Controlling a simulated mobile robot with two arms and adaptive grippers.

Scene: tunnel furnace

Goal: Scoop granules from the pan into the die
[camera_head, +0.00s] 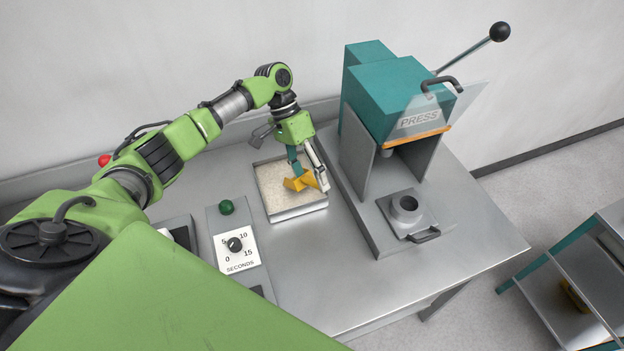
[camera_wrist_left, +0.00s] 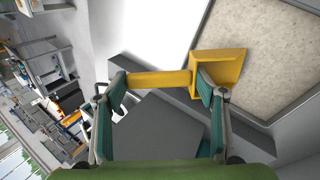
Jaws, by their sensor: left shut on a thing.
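My left gripper (camera_head: 308,170) is shut on the handle of a yellow scoop (camera_head: 298,184) at the pan. In the left wrist view, the handle of the scoop (camera_wrist_left: 160,79) lies across between the two fingers (camera_wrist_left: 160,95). The scoop's head overlaps the edge of the pan (camera_wrist_left: 268,121); I cannot tell whether it touches the granules (camera_wrist_left: 282,50). The square metal pan (camera_head: 300,212) holds pale granules (camera_head: 270,182). The die (camera_head: 405,206), a grey ring with a round hole, stands on a handled plate before the press. My right gripper is out of view.
The teal press (camera_head: 395,95) with a clear shield and long lever stands right of the pan. A timer box (camera_head: 238,258) with a green button (camera_head: 226,207) is at the left front. A shelf (camera_head: 560,300) stands at the lower right. The table's front right is clear.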

